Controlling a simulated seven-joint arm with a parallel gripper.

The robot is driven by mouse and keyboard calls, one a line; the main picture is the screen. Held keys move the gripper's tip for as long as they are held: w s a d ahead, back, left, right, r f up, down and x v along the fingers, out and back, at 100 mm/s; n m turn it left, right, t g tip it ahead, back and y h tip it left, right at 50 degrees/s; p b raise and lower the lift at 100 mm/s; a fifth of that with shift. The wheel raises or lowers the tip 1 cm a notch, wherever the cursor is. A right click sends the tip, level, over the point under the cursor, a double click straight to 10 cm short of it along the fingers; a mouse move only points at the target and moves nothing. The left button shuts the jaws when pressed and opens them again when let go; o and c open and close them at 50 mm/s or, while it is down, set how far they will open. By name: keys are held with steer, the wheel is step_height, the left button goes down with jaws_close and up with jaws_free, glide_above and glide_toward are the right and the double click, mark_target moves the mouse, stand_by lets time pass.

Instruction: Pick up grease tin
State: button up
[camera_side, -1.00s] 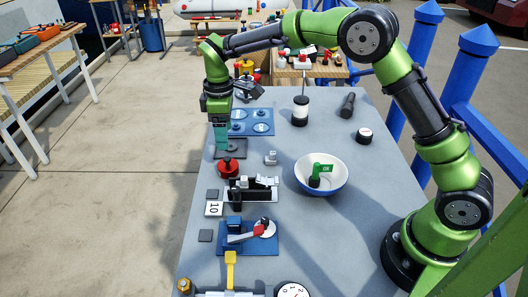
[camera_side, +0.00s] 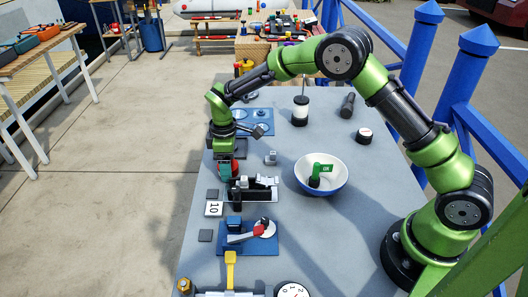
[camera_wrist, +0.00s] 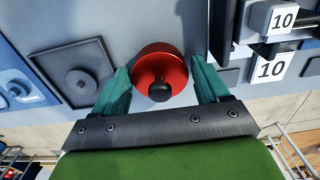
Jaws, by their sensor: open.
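The grease tin (camera_wrist: 166,66) appears to be the red round tin with a black knob on top. It stands on the grey table in the side view (camera_side: 236,168), partly hidden by my gripper. My gripper (camera_wrist: 160,75) is open above the tin. In the wrist view its two teal fingers are on either side of the tin, with the tin between their tips and small gaps showing. I cannot tell how far down the fingers reach beside it.
A dark square plate with a round centre (camera_wrist: 80,81) lies beside the tin. A black-and-white fixture (camera_side: 254,189) stands just in front, near a "10" card (camera_side: 214,209). A white-and-blue bowl (camera_side: 335,184) holding a green-tagged item is to the right.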

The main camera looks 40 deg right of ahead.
jaws_close()
steer(key=shift+r, duration=0.1)
stand_by(0.4)
